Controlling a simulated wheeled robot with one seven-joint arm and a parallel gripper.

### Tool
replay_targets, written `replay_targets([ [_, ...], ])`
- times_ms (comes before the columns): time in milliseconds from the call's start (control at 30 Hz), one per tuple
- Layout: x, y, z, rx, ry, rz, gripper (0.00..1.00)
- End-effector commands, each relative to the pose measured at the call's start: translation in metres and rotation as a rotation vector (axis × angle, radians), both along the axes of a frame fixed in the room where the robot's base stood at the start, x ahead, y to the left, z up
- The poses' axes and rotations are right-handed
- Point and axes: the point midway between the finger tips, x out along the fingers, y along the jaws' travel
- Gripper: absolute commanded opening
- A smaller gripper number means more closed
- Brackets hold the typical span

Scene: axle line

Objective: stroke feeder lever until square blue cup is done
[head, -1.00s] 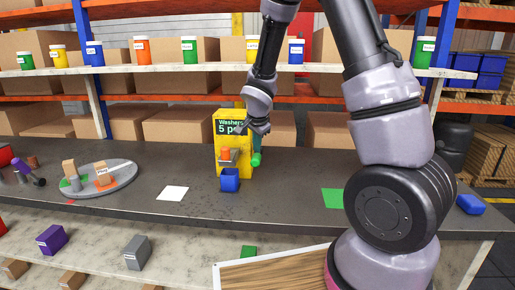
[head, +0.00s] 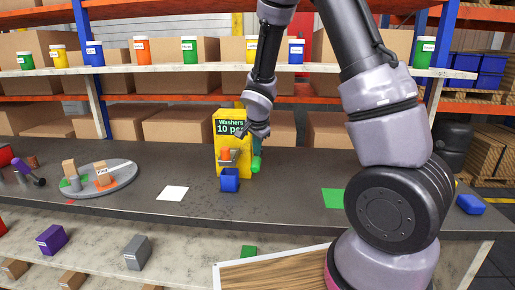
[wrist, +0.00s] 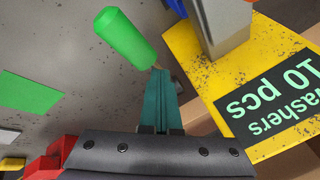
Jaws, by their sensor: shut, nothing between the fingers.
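The yellow washer feeder (head: 222,165) stands on the dark bench, and its sign reads "Washers 10 pcs". The feeder also shows in the wrist view (wrist: 215,75). The square blue cup (head: 230,181) stands in front of the feeder, below its spout; its contents cannot be made out. The feeder lever has a green handle (head: 256,164) on the feeder's right side; the handle also shows in the wrist view (wrist: 125,38). My gripper (wrist: 160,85) is shut and empty, with its teal fingertips close to the handle's inner end. I cannot tell whether they touch.
A white card (head: 172,193) and a green card (head: 333,198) lie on the bench either side of the feeder. A grey round tray (head: 125,180) with small parts is at left. A blue item (head: 470,204) lies at the far right. Shelves with labelled cups stand behind.

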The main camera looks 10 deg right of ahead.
Motion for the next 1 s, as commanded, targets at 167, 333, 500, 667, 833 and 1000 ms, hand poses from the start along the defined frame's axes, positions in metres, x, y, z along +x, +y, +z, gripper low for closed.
replay_targets([
  [167, 0.0, 0.0, 0.0, 0.0, 0.001, 0.0, 0.0],
  [333, 0.0, 0.0, 0.0, 0.0, 0.001, 0.0, 0.0],
  [500, 0.0, 0.0, 0.0, 0.0, 0.001, -0.001, 0.0],
  [667, 0.002, -0.001, 0.005, 0.001, 0.0, -0.003, 0.0],
  [833, 0.006, -0.002, 0.015, 0.001, -0.002, -0.003, 0.0],
  [1000, 0.008, -0.003, 0.024, 0.002, -0.001, -0.002, 0.0],
])
